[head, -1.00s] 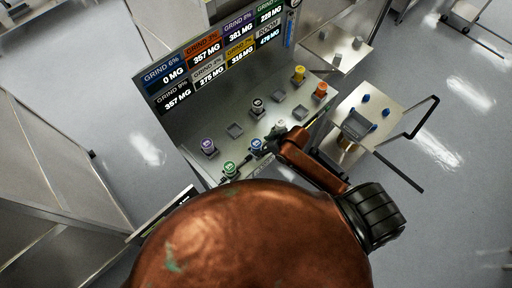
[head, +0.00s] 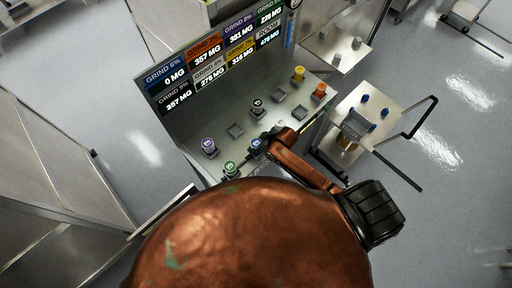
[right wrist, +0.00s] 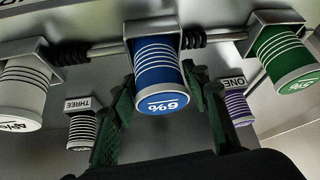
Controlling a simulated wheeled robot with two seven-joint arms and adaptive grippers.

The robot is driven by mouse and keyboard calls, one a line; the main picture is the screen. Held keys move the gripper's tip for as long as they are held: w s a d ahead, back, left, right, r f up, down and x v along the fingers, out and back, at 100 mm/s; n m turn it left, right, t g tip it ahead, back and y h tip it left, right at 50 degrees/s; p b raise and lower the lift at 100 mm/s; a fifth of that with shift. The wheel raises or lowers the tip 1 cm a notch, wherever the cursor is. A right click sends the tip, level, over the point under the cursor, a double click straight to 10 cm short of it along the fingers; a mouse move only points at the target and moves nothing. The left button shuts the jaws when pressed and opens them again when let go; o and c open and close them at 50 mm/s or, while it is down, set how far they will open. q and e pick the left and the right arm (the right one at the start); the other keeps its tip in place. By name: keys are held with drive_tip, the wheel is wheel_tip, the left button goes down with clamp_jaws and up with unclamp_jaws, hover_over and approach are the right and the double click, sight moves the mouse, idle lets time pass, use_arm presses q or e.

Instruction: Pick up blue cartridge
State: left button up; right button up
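The blue cartridge (head: 255,144) sits in its holder on the front row of the steel machine. In the right wrist view the blue cartridge (right wrist: 160,84) is in the middle, its round end marked 6% and facing me. My right gripper (right wrist: 160,82) is open, with one green finger on each side of the cartridge. Its fingers appear apart from the cartridge; contact cannot be told. In the head view the right gripper is largely hidden behind my copper arm. My left gripper is not in view.
A green cartridge (right wrist: 290,60) and a white cartridge (right wrist: 22,88) flank the blue one. Cartridges with black bands (right wrist: 82,130) and purple bands (right wrist: 237,107) lie behind the fingers. A steel cart (head: 378,108) stands at the right. A screen (head: 205,62) backs the machine.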

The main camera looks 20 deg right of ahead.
drive_tip(key=c, duration=1)
drive_tip(key=shift+r, duration=0.1)
